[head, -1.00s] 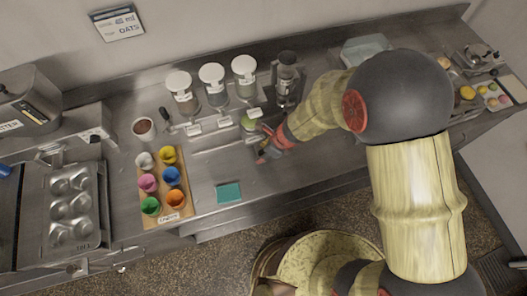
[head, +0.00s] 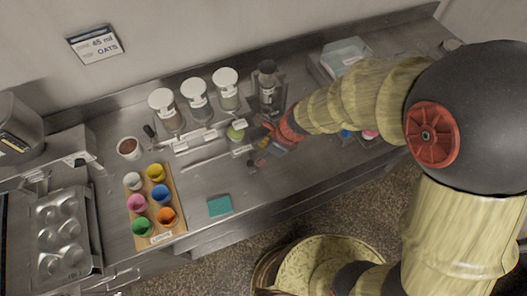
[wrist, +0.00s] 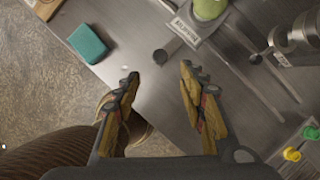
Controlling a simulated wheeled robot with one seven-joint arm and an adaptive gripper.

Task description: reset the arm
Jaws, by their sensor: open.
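My gripper (head: 262,150) is above the front part of the steel counter (head: 215,172), to the right of a teal block (head: 220,205). The teal block (wrist: 87,43) shows there at the upper left, apart from the fingers. My arm reaches in from the right in the head view and hides part of the counter's right side.
A board of coloured cups (head: 174,207) and a muffin tin (head: 60,240) stand on the left. Several lidded jars (head: 197,95), a dark grinder-like thing (head: 268,88) and a green-topped item (head: 236,132) stand behind my gripper. A clear tray (head: 345,55) is at the back right.

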